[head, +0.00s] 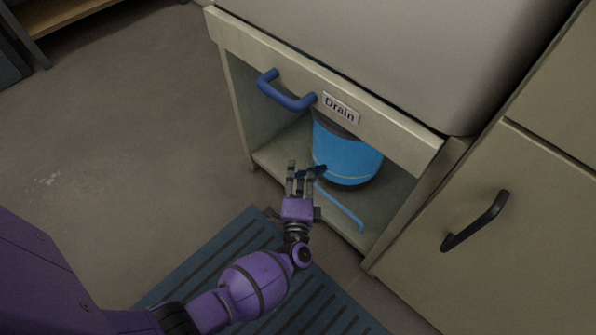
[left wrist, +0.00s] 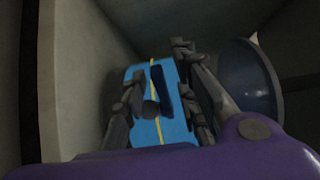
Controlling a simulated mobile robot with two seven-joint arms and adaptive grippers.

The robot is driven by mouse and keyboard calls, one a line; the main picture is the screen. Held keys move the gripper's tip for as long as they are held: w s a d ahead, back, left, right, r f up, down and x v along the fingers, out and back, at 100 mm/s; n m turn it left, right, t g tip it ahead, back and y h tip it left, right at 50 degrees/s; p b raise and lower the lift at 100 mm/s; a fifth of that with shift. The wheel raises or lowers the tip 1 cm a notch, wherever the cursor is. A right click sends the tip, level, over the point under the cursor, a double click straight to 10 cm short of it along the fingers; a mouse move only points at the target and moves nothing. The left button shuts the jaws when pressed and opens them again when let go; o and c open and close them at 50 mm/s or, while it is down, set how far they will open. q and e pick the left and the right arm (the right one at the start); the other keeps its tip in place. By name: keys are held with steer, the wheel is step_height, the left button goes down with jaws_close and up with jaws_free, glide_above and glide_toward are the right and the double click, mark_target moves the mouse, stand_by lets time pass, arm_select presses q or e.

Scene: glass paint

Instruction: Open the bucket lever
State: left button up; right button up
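A bright blue bucket (head: 348,158) with a dark upper part and a thin yellow line stands in the open cabinet under the Drain label. A dark blue lever (head: 316,170) sticks out from its front left. My left gripper (head: 301,170) is at the cabinet opening, beside the lever. In the left wrist view, its fingers (left wrist: 156,78) are spread apart, with the blue bucket (left wrist: 143,75) beyond them and dark lever parts (left wrist: 161,93) between them. Contact with the lever cannot be told. My right gripper is not in view.
A blue bar handle (head: 287,97) is fixed to the panel above the opening. A light blue curved rod (head: 341,208) lies low at the cabinet front. A cupboard with a black handle (head: 475,222) is at right. A striped blue mat (head: 217,258) lies on the floor.

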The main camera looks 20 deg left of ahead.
arm_select(q)
jaws_close()
stand_by(0.5)
